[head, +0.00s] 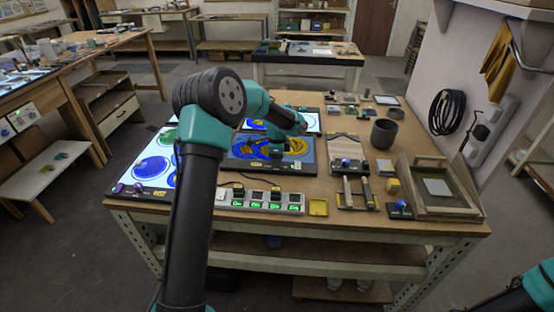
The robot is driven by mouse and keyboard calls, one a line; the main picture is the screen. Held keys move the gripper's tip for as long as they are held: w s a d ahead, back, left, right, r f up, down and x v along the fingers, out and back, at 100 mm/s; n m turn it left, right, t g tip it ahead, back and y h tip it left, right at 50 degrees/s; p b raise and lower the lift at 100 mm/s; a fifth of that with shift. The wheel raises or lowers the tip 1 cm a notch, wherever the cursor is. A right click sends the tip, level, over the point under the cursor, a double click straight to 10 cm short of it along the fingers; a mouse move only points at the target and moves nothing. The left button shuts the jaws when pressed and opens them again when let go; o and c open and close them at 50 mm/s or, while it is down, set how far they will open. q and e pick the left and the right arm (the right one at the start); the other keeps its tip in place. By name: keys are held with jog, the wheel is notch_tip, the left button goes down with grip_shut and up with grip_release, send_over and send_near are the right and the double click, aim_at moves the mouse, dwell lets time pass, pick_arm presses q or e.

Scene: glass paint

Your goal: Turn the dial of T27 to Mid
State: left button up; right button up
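My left arm reaches over the bench, and my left gripper (277,153) points down over the middle light panel (240,165), which shows blue and yellow painted glass. Its fingers are small and dark here, so I cannot tell whether they are open or touching anything. Another blue knob (400,206) sits at the front right. Labels are too small to read, so I cannot tell which unit is T27. My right gripper is out of view.
A white power strip (262,201) with green lights lies along the front edge, beside a yellow tray (318,207). A dark cup (384,133), a board (345,150), tools and a wooden frame (437,187) fill the right side. The upper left arm hides part of the left panel.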

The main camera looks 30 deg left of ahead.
pick_arm(q)
jog(key=c, duration=0.6)
jog(key=shift+c, duration=0.2)
jog(key=shift+n, duration=0.4)
jog(key=n, duration=1.1)
jog(key=o, duration=0.9)
jog(key=shift+o, duration=0.2)
